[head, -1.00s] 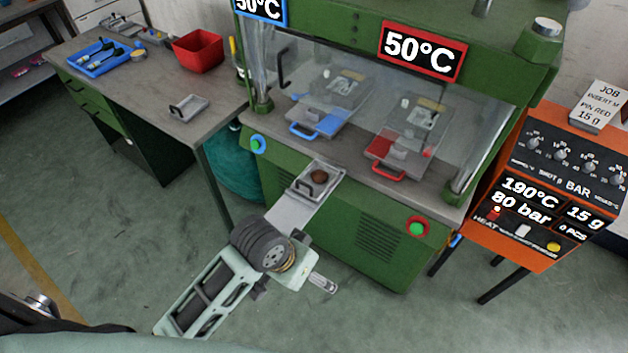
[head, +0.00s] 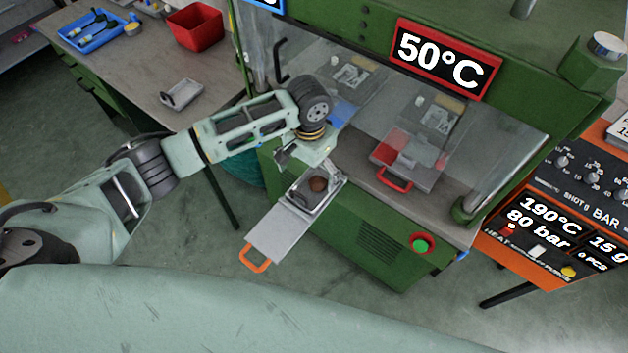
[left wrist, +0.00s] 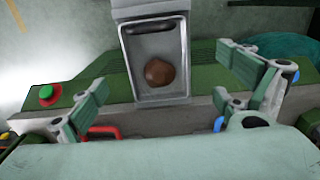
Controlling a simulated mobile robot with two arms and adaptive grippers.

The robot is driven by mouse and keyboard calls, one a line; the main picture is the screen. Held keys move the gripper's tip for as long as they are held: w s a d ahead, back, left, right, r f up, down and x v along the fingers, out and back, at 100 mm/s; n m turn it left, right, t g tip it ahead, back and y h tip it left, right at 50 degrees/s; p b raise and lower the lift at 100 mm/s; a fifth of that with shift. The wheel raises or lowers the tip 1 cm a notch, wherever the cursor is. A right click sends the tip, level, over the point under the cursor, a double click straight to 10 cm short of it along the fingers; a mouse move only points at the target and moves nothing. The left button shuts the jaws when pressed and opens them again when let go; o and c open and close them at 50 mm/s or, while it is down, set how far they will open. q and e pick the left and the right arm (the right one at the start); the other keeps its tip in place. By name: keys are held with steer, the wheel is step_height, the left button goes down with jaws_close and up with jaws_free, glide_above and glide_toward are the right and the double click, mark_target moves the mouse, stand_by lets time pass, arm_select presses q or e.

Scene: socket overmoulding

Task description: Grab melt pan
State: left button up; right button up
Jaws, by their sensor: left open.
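The melt pan, a small grey metal pan (head: 307,199) with a brown lump (head: 318,184) in it, sits on the far end of a grey plate (head: 275,235) with an orange handle. My left gripper (head: 312,165) is just above the pan, partly hiding its far side. In the left wrist view the pan (left wrist: 137,72) lies between the two spread fingers (left wrist: 163,85), with room on both sides. The fingers are open and hold nothing. My right gripper is not in view.
The green press (head: 370,225) stands right behind the pan, with red-handled (head: 394,178) and blue-handled moulds behind its clear guard. A second grey pan (head: 181,93) and a red bin (head: 194,27) are on the left bench. An orange control unit (head: 540,240) stands at right.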

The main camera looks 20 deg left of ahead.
mark_target(311, 192)
arm_select(q)
steer(key=f, duration=0.1)
steer(key=s+f+p, duration=0.1)
steer(key=shift+d+f, duration=0.1)
steer(key=shift+f, duration=0.25)
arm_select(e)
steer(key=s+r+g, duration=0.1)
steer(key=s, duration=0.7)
arm_select(q)
steer(key=f, duration=0.2)
steer(key=shift+w+f+p, duration=0.3)
steer(key=shift+f+p, duration=0.05)
steer(key=shift+p, duration=0.05)
steer(key=shift+f, duration=0.35)
steer(key=c, duration=1.4)
steer(key=shift+r, duration=0.15)
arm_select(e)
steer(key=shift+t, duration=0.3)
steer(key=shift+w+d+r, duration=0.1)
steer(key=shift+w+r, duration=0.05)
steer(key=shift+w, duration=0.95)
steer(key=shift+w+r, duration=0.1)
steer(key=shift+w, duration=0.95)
